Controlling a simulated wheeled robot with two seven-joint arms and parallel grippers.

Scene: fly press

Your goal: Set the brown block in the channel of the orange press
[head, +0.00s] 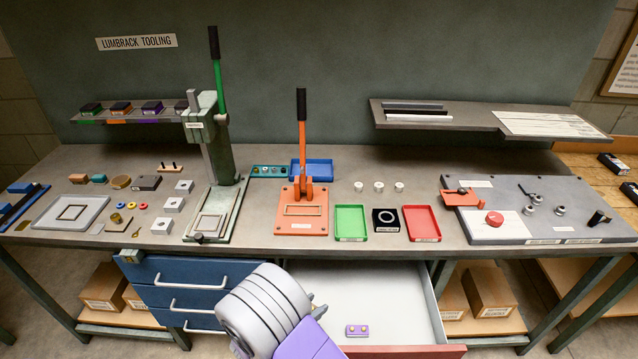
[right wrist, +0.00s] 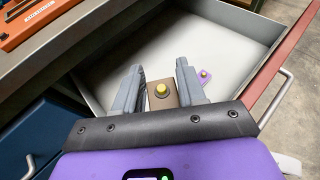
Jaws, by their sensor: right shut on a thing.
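The orange press (head: 302,222) stands at the middle of the bench, with its lever upright and a rectangular frame outlined on its base. A corner of it also shows in the right wrist view (right wrist: 28,22). My right gripper (right wrist: 161,84) is shut on the brown block (right wrist: 158,102), which has a brass knob on top. The gripper holds it over the open drawer, in front of the bench and apart from the press. In the head view the block is mostly hidden by my right arm and gripper (head: 316,306). My left gripper is not in view.
Green (head: 350,224) and red (head: 422,224) trays lie right of the press. A green press (head: 212,205) stands left of it. The bench's front edge lies between drawer and press.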

